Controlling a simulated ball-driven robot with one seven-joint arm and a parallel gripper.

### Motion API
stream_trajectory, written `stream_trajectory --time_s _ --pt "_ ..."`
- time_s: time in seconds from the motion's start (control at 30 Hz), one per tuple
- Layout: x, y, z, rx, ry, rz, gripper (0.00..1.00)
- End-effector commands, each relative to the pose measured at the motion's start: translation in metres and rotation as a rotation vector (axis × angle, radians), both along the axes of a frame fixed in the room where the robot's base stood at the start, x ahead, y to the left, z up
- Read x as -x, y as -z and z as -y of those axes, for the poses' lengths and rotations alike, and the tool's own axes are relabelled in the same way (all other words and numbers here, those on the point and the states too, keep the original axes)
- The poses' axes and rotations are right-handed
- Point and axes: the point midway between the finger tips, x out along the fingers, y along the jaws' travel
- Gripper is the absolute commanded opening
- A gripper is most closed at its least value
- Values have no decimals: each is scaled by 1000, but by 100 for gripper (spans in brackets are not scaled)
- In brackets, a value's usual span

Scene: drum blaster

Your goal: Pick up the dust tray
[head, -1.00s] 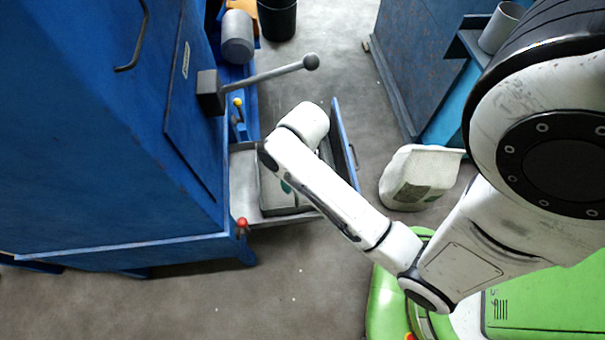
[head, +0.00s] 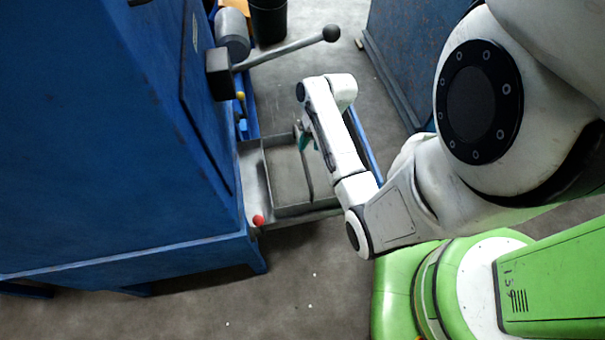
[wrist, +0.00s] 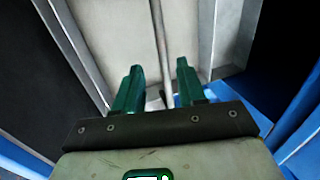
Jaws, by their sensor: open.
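The dust tray (head: 285,172) is a shallow grey metal tray with raised walls and a thin bar across its top. It sits in the pulled-out metal drawer at the foot of the blue cabinet. In the wrist view the tray (wrist: 105,35) lies under my fingers, and the bar (wrist: 160,45) runs between them. My gripper (wrist: 158,75) has two green fingers, open, one on each side of the bar's line. In the head view my gripper (head: 303,140) is over the tray beside the bar, partly hidden by my arm. I cannot tell its exact height above the bar.
The blue cabinet (head: 100,130) stands at the left, with a lever (head: 290,46) jutting out above the drawer. The blue drawer front (head: 362,145) is right of the tray. A black bin (head: 268,20) stands behind. Open floor (head: 310,290) lies in front.

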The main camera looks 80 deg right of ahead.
Motion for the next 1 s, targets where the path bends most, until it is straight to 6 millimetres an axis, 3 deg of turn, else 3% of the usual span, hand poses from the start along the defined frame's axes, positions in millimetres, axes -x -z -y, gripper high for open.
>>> stream_trajectory --time_s 0.6,0.87,1.0 --pt "-22 63 -9 1 0 -1 40" --pt "-23 65 -10 2 0 0 40" --pt "-23 64 -10 2 0 0 30"
